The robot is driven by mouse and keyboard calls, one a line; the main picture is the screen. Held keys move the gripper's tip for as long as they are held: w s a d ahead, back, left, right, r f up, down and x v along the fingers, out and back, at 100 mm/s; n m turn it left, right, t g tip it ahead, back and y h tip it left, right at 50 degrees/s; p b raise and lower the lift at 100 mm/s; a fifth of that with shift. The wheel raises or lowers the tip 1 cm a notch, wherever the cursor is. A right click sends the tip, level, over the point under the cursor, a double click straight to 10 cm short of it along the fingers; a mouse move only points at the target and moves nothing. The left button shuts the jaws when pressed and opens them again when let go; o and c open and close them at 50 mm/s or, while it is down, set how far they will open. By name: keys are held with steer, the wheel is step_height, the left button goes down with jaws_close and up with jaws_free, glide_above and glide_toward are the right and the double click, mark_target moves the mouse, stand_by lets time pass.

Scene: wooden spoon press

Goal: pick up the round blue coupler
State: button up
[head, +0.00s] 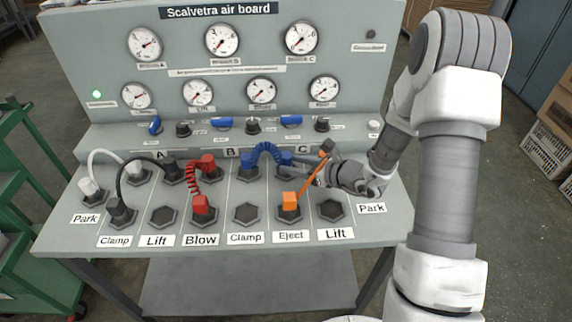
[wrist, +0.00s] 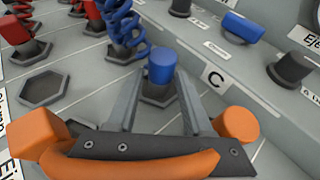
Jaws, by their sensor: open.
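The round blue coupler (wrist: 162,65) is an upright cylinder on a dark socket under the letter C in the wrist view. In the head view it is the right end (head: 285,157) of a coiled blue hose (head: 266,149). My gripper (wrist: 158,82) is open, with one finger on each side of the coupler in the wrist view. I cannot tell whether either finger touches it. In the head view my gripper (head: 318,172) comes in from the right, low over the panel, and its fingertips are hard to make out.
An orange hose (wrist: 140,165) crosses in front of my gripper in the wrist view, with a square orange coupler (wrist: 35,138) and a round orange end (wrist: 236,124). A red coiled hose (head: 191,180) stands left. Raised blue switches (head: 291,120) and gauges are behind.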

steer(key=shift+r+x, duration=0.2)
steer(key=shift+x, duration=0.8)
steer(key=shift+r+x, duration=0.2)
steer(key=shift+x, duration=0.8)
steer(key=shift+r+x, duration=0.2)
steer(key=shift+x, duration=0.85)
steer(key=shift+w+a, duration=0.15)
steer(key=shift+w, duration=0.05)
steer(key=shift+c, duration=0.2)
jaws_close()
